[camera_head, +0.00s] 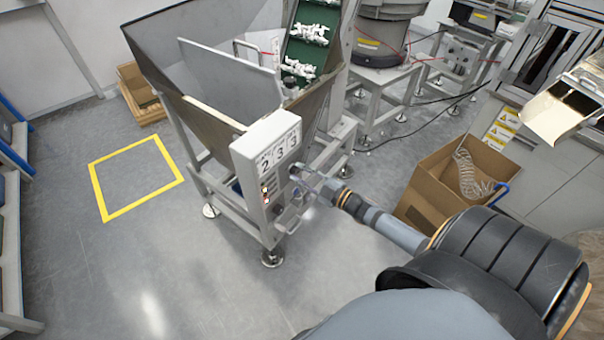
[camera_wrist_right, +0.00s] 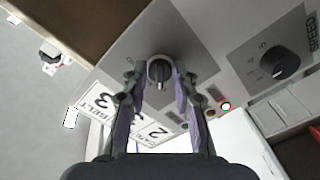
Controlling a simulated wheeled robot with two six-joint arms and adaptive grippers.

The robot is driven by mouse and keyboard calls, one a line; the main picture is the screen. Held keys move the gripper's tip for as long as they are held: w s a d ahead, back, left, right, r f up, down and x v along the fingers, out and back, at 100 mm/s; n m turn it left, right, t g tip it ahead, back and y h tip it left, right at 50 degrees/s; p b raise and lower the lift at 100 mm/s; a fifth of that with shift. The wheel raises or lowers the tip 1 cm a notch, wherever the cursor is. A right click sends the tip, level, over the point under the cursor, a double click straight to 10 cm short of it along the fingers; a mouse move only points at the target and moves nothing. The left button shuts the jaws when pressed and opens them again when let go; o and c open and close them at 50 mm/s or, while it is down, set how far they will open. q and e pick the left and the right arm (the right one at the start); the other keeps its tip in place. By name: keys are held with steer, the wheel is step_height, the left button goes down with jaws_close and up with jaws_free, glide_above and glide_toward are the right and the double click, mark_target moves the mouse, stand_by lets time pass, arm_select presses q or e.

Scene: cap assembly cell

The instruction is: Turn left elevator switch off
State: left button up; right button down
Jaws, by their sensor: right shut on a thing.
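The elevator's white control box (camera_head: 262,150) stands on the front of the hopper frame, with number labels on its top. My right gripper (camera_head: 303,178) reaches in from the right to the side of this box. In the right wrist view, a black rotary switch (camera_wrist_right: 158,74) on a grey plate sits between the two fingertips of my right gripper (camera_wrist_right: 158,82). The fingers are shut on the switch from both sides, and its pale pointer mark shows between them. In the head view the gripper and arm hide the switch. My left gripper is in neither view.
The metal hopper (camera_head: 190,60) and green conveyor (camera_head: 312,45) rise behind the box. The floor at left, with a yellow square (camera_head: 137,175), is clear.

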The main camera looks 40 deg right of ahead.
steer(key=shift+f, duration=0.1)
steer(key=c, duration=1.1)
jaws_free()
steer(key=shift+s, duration=0.1)
steer(key=v, duration=1.2)
